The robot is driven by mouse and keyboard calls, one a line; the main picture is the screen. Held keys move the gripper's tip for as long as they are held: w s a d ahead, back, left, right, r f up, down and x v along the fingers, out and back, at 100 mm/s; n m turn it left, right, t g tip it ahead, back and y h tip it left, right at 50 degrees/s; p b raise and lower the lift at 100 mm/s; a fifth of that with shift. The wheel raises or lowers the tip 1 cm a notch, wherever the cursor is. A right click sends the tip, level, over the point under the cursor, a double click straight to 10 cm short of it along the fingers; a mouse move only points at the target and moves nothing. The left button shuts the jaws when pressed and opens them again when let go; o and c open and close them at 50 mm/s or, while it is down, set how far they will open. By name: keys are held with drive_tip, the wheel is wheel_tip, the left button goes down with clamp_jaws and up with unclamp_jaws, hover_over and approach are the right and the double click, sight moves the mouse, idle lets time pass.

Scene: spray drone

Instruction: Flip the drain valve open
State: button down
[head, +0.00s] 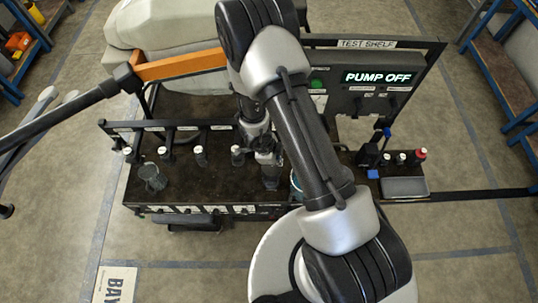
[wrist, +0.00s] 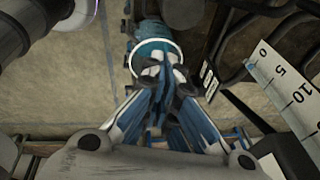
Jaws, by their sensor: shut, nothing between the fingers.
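My gripper (head: 268,158) is at the back middle of the dark test bench (head: 215,178), partly hidden by my own arm. In the wrist view my gripper (wrist: 160,76) is shut and its fingertips meet with nothing between them. A round teal thing with a white rim (wrist: 173,47) shows just behind the fingertips; I cannot tell whether they touch it. A teal rim beside my arm also shows in the head view (head: 296,184). I cannot clearly pick out the drain valve or its lever in either view. Small blue parts (head: 373,173) sit right of my arm.
A panel reading PUMP OFF (head: 378,77) stands at the back right. A grey mug (head: 153,177) and several white-capped bottles (head: 199,155) stand on the left bench. A grey box (head: 404,187) is at the right. A ruler scale (wrist: 285,92) shows beside my gripper.

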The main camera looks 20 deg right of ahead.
drive_tip(key=shift+a+r+p, duration=0.35)
drive_tip(key=shift+a+r, duration=0.45)
drive_tip(key=shift+a, duration=0.2)
